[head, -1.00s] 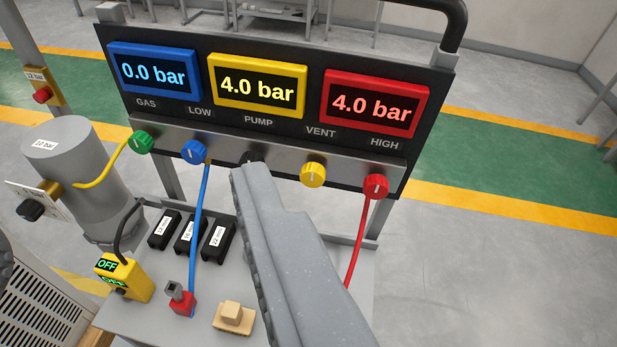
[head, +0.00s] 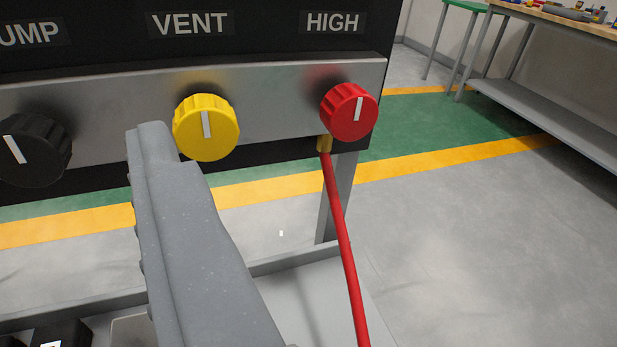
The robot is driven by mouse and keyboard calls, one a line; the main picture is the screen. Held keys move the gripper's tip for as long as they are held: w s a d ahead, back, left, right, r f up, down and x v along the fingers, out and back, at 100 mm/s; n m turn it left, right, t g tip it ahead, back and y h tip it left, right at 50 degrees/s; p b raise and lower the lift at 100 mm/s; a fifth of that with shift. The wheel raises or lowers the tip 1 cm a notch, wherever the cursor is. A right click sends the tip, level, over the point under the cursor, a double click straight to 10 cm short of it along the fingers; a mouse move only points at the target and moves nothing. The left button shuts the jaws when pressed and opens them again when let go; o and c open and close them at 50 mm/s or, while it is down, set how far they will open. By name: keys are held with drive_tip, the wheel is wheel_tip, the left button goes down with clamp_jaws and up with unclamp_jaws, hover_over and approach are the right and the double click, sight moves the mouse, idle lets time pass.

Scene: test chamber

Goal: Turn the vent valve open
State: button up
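The vent valve is a yellow ribbed knob (head: 206,128) on the steel strip below the VENT label, left of the red HIGH knob. Its white mark points nearly straight up, tilted slightly left. The gripper holds nothing that I can see. I cannot tell whether the finger touches the knob.
The red HIGH knob (head: 349,112) is to the right, with a red hose (head: 345,250) hanging below it. A black PUMP knob (head: 33,148) is at the left. A panel leg (head: 337,195) stands behind the hose. A workbench (head: 560,120) is far right, beyond open floor.

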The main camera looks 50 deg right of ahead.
sight(203, 134)
drive_tip(key=s+d+f+g+h+p, duration=0.1)
drive_tip(key=s+d+f+h+p, duration=0.15)
drive_tip(key=s+d+f, duration=0.2)
drive_tip(key=shift+h, duration=0.25)
drive_tip(key=b+x, duration=0.1)
drive_tip(key=x, duration=0.3)
drive_tip(key=b+x, duration=0.1)
drive_tip(key=x, duration=0.3)
drive_tip(key=a+b+x, duration=0.1)
drive_tip(key=x, duration=0.3)
drive_tip(key=shift+w+f, duration=0.4)
drive_tip(key=shift+w, duration=0.05)
drive_tip(key=shift+x, duration=0.85)
drive_tip(key=shift+r, duration=0.1)
drive_tip(key=shift+c, duration=0.3)
drive_tip(key=c, duration=0.9)
